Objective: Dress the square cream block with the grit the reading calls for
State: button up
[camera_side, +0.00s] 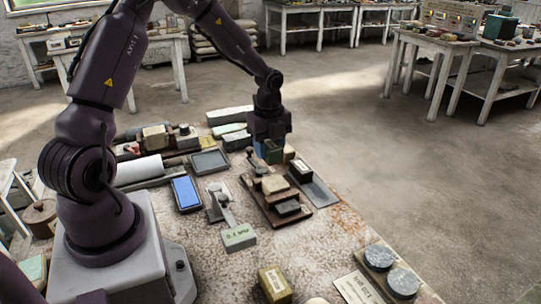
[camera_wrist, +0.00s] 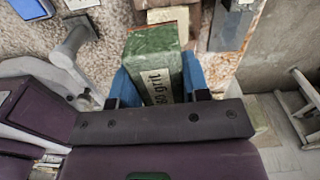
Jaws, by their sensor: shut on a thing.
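My gripper (camera_side: 269,143) is shut on a green block (camera_wrist: 154,62), with one blue finger on each side. The block's white label carries the word "grit"; its number is not clear. In the side view the green block (camera_side: 271,153) is held above the far end of a brown wooden rack (camera_side: 255,200). A cream block (camera_side: 275,184) lies on this rack, with a dark block (camera_side: 288,208) in front of it. A metal gauge (camera_side: 219,203) stands left of the rack, by a pale green readout (camera_side: 239,237) whose figures I cannot read surely.
An olive block (camera_side: 274,284) and a board with two grey discs (camera_side: 378,257) are at the front. The speckled tabletop between the readout and the discs is clear.

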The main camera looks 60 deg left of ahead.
jog(key=o, duration=0.5)
jog(key=shift+c, duration=0.2)
jog(key=c, duration=0.5)
jog(key=shift+o, duration=0.2)
jog(key=shift+f, duration=0.1)
send_over(274, 187)
jog(key=shift+a+f, duration=0.15)
jog(key=shift+f, duration=3.2)
